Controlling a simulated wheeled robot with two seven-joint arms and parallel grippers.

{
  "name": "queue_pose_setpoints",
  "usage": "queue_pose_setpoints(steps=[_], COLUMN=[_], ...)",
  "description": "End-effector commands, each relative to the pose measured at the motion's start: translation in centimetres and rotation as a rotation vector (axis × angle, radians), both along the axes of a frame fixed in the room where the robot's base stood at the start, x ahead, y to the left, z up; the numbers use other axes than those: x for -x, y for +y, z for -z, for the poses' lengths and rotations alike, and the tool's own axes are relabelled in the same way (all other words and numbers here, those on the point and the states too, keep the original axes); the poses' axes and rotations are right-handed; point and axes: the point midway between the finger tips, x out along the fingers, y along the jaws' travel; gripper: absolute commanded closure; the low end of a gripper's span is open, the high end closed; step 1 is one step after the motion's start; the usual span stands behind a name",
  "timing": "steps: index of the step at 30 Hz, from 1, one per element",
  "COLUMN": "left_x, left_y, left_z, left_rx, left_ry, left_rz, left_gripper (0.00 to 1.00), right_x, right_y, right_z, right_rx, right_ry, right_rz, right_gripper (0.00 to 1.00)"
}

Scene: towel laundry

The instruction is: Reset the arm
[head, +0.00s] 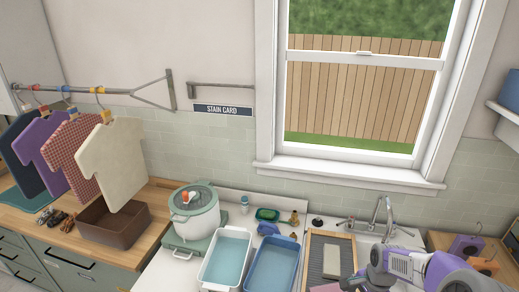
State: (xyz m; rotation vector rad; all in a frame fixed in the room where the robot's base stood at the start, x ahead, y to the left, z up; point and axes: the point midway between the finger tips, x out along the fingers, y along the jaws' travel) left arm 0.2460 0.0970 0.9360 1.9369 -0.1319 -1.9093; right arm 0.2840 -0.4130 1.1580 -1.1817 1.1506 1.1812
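My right arm (440,270), purple, white and grey, reaches in from the lower right corner in the head view. Its gripper end (354,283) is low at the bottom edge, over the right side of the framed washboard (316,252). The fingers are small and partly cut off, so I cannot tell whether they are open or shut, or whether they hold anything. My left arm and gripper are not in view.
Two water-filled basins, one white (248,234) and one blue (293,246), stand left of the washboard. A pot (194,213) stands further left. A faucet (388,212) rises behind my arm. Shirt-shaped cloths (112,160) hang at left above a brown bin (92,232).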

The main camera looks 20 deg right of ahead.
Motion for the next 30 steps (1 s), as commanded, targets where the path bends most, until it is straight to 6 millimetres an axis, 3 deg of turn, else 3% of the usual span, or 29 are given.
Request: queue_pose_setpoints(steps=[8, 13, 18, 21, 27, 30], left_x=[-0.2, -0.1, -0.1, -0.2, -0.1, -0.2], left_y=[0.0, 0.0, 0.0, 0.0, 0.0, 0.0], left_z=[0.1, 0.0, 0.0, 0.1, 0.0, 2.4], left_rx=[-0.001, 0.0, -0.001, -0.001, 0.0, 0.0], left_ry=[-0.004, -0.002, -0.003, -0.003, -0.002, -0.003], left_rz=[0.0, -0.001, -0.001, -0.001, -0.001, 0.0], left_gripper=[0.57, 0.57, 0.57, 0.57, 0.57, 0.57], right_x=[-3.4, -4.3, -2.4, -0.5, 4.0, 3.7], right_y=[7.4, 15.0, 23.6, 27.1, 31.8, 31.7], right_z=[6.7, 12.1, 17.4, 19.4, 22.3, 24.7], right_rx=[-0.098, -0.168, -0.213, -0.216, -0.204, -0.19], right_ry=[-0.074, -0.144, -0.219, -0.246, -0.273, -0.282], right_rz=[-0.319, -0.599, -0.919, -1.069, -1.335, -1.345], right_gripper=[0.0, 0.0, 0.0, 0.0, 0.0, 0.0])
